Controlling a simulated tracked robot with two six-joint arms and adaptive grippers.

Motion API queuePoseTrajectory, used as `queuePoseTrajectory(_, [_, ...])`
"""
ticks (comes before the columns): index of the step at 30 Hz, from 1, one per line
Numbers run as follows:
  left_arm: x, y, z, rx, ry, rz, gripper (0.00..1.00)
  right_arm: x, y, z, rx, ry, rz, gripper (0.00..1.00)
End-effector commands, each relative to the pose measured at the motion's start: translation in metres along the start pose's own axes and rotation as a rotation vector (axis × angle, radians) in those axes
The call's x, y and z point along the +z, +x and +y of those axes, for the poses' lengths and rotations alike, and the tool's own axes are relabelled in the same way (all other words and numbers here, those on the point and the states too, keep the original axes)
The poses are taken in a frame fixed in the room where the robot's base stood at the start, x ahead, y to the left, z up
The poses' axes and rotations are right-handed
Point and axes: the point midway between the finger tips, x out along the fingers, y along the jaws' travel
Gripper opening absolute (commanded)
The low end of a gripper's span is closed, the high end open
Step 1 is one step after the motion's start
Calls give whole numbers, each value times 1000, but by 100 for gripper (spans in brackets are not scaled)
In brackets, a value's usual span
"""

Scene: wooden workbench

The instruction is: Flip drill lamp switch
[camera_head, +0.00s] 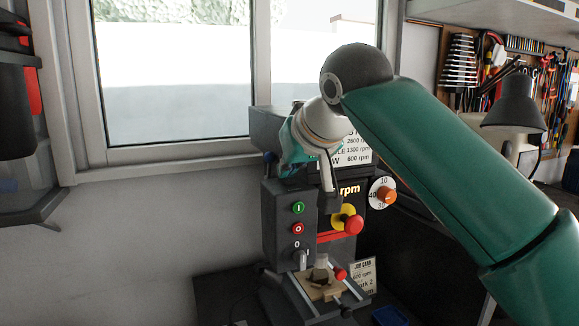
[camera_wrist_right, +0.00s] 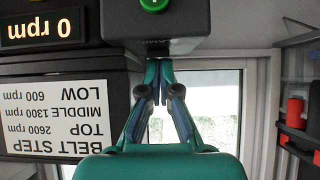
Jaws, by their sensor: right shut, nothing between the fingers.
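The drill press (camera_head: 268,125) stands below the window with a dark control box (camera_head: 283,225) at its front left. The box carries a green button (camera_head: 298,208), a red button (camera_head: 298,229) and a small grey switch (camera_head: 301,259) marked 0 and 1. I cannot tell which control is the lamp switch. My right gripper (camera_head: 287,168) is just above the box's top. In the right wrist view, my right gripper (camera_wrist_right: 158,64) is shut and empty, its tips at the box's edge (camera_wrist_right: 155,27); contact cannot be told. My left gripper is out of view.
A red emergency knob (camera_head: 353,224) on yellow and an orange-handled dial (camera_head: 383,195) sit right of the box. A wooden workpiece (camera_head: 318,286) lies on the drill table. A job card (camera_head: 362,273) stands beside it. A desk lamp (camera_head: 515,105) is at right.

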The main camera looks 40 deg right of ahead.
Motion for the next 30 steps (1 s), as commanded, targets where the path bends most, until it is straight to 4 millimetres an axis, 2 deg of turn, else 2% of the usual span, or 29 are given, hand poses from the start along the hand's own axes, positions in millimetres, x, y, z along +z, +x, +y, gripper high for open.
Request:
queuePoseTrajectory(9, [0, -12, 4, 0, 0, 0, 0, -9, 9, -1, 3, -3, -11, 0])
queuePoseTrajectory(22, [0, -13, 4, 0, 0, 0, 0, -11, 9, 0, 1, -1, -5, 0])
queuePoseTrajectory(26, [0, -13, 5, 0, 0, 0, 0, -12, 2, 0, 1, -2, -3, 0])
queuePoseTrajectory(30, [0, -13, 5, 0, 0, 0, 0, -12, -18, -1, -2, -1, 0, 0])
